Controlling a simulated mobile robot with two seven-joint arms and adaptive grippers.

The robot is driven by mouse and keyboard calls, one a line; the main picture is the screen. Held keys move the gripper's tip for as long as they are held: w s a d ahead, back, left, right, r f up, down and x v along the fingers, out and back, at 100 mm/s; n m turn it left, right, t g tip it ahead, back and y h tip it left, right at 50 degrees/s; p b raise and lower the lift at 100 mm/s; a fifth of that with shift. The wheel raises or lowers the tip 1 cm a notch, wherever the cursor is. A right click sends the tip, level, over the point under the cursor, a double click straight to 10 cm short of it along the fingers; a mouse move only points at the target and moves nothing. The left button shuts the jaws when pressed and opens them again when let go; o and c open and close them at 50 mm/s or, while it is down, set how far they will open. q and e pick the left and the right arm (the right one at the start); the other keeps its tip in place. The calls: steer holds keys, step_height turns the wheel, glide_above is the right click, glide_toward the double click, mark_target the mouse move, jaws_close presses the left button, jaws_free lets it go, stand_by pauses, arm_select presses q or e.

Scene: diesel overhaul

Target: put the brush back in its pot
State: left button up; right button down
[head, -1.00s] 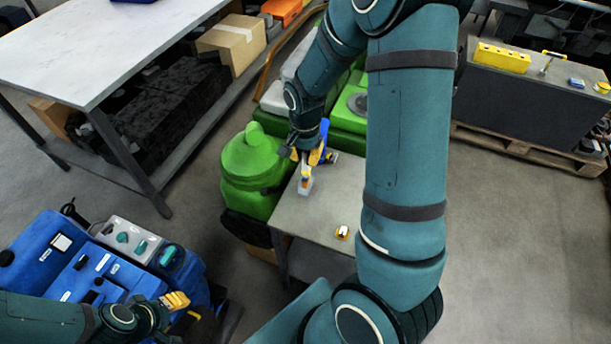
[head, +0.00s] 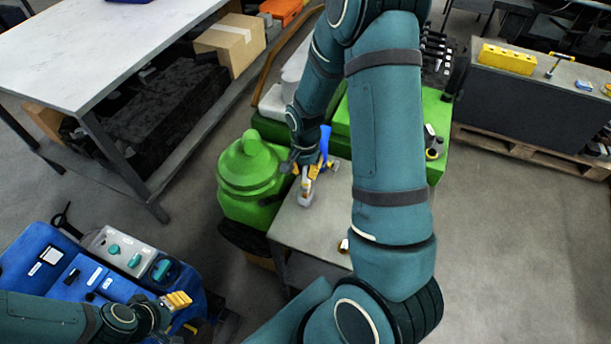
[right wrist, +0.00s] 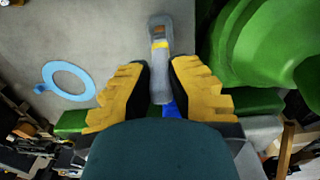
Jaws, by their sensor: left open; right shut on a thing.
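My right gripper (head: 308,172), with yellow fingers, is shut on the brush, just above the small grey table (head: 312,225). The brush's blue part (head: 325,140) rises above the fingers in the head view. A grey piece (head: 306,197) shows below them; in the right wrist view the grey piece (right wrist: 160,60) has a yellow band and extends beyond the fingertips. I cannot tell whether its lower end touches the table. I cannot clearly identify the pot. My left gripper (head: 178,301) is open and empty at lower left, by the blue machine.
A green rounded container (head: 250,175) stands close left of my right gripper. A blue ring (right wrist: 68,80) lies on a grey surface in the right wrist view. A small yellow-and-white item (head: 343,245) is partly hidden by my right arm. The white workbench (head: 110,45) is at upper left.

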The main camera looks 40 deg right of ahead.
mark_target(305, 188)
steer(key=shift+f, duration=1.35)
steer(key=c, duration=1.1)
jaws_free()
steer(key=shift+f+b, duration=0.15)
steer(key=shift+b, duration=0.15)
steer(key=shift+o, duration=0.2)
